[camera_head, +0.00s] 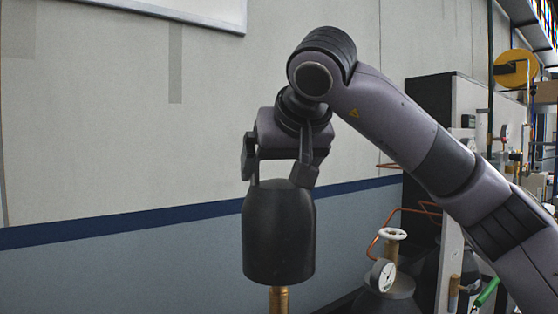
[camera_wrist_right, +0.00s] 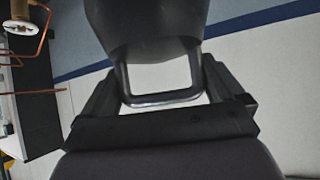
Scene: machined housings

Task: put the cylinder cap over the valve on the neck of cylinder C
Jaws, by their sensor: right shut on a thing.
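The dark cylinder cap (camera_head: 279,235) hangs upright under my right gripper (camera_head: 279,178). In the right wrist view the cap (camera_wrist_right: 142,30) lies beyond the gripper (camera_wrist_right: 160,84), and a U-shaped bar shows between the fingers. A brass upright part (camera_head: 279,300) shows directly below the cap's lower rim; its upper end is hidden behind or inside the cap, I cannot tell which. No cylinder letter is readable. My left gripper is not in view.
To the right stands a dark cylinder (camera_head: 392,300) with a white handwheel (camera_head: 392,234), a round gauge (camera_head: 383,275) and copper tubing. A dark cabinet (camera_head: 425,140) stands behind it. A pale wall with a blue stripe fills the back; the space left of the cap is clear.

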